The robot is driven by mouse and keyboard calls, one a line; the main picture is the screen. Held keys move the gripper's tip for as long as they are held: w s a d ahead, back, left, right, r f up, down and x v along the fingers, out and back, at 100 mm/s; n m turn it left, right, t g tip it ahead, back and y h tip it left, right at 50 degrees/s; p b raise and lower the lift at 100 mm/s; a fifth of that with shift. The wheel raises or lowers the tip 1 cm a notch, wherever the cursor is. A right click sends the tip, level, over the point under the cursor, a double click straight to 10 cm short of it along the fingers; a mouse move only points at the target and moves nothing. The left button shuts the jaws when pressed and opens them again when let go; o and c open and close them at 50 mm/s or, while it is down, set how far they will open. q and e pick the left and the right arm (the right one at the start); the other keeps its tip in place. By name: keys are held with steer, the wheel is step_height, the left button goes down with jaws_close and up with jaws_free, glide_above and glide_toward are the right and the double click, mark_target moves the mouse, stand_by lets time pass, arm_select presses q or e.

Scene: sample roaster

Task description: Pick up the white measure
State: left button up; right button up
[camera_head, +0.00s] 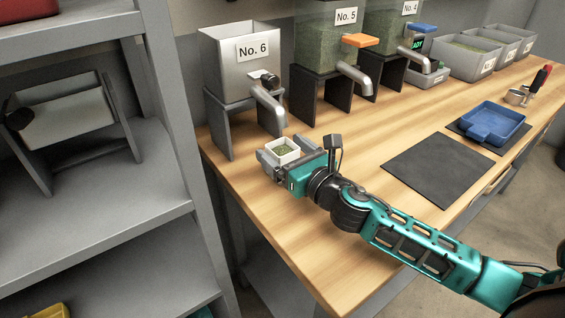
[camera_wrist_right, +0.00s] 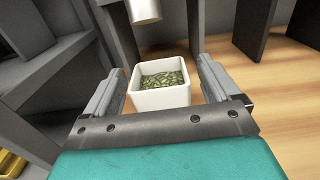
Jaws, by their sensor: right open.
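The white measure (camera_head: 283,146) is a small square cup with green beans in it. It stands near the left end of the wooden bench, in front of the No. 6 bin. In the right wrist view the measure (camera_wrist_right: 161,97) sits between the two fingers of my right gripper (camera_wrist_right: 160,90), with the spout end just beyond it. In the head view my right gripper (camera_head: 277,158) is around the measure. The fingers are open, with a visible gap on each side of the cup. My left gripper is not in view.
The No. 6 bin (camera_head: 238,62) on its grey stand has a metal spout (camera_head: 268,107) close above and behind the measure. More bins stand along the back. A blue tray (camera_head: 492,121) and dark mat (camera_head: 438,168) lie right. A grey shelf (camera_head: 90,175) stands left.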

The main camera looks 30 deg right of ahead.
steer(key=shift+w+a, duration=0.2)
steer(key=shift+w, duration=1.1)
steer(key=c, duration=1.3)
steer(key=shift+r, duration=0.1)
